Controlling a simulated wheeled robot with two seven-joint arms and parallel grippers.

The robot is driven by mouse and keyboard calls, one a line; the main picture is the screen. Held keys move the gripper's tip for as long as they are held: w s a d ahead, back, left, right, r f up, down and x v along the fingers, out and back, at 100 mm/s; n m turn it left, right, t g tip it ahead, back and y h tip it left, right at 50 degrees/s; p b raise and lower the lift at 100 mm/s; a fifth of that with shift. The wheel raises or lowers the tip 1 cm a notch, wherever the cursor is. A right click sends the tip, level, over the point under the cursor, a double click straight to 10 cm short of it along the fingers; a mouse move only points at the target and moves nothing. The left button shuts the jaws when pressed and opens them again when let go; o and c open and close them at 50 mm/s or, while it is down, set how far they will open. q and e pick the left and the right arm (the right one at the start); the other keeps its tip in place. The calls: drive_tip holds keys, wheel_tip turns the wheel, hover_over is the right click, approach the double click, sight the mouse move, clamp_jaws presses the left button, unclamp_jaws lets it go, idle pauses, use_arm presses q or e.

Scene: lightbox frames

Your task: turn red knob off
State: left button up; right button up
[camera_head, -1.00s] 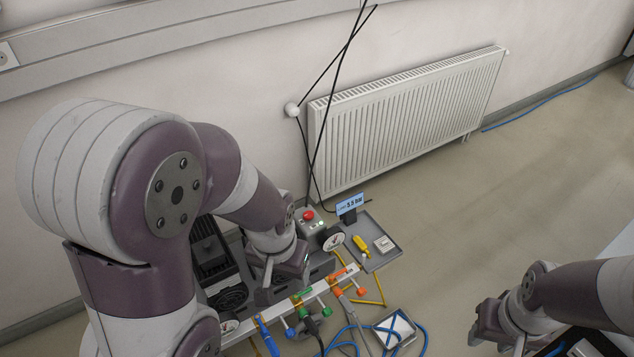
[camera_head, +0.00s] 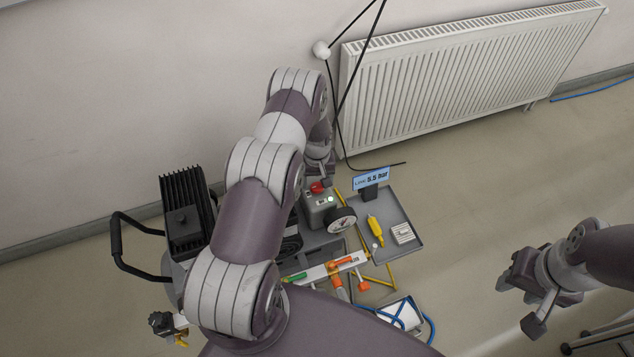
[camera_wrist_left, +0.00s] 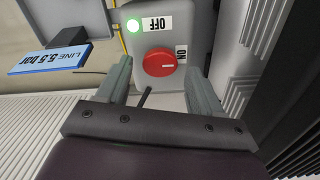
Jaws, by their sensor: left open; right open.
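The red knob (camera_wrist_left: 160,62) is on the face of a grey switch box (camera_wrist_left: 183,18), with OFF and ON labels beside it and a lit green lamp (camera_wrist_left: 133,26). Its white pointer line lies toward the ON label. In the head view the knob (camera_head: 317,187) is partly covered by my left gripper (camera_head: 322,170). In the left wrist view my left gripper (camera_wrist_left: 160,90) is open, its fingers on either side of the knob, apart from it as far as I can tell. My right gripper (camera_head: 522,292) is open and empty at the right, far from the box.
A grey tray (camera_head: 410,245) holds a yellow tool (camera_head: 375,230) and a small white block (camera_head: 402,233). A blue "LINE 5.5 bar" sign (camera_head: 371,180) and a gauge (camera_head: 342,220) stand near the box. Colored valves (camera_head: 342,262) and hoses lie in front. A radiator (camera_head: 455,85) is behind.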

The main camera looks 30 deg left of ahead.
use_arm(q)
drive_tip(key=shift+f, duration=0.7)
drive_tip(key=c, duration=1.1)
drive_tip(key=shift+o, duration=0.2)
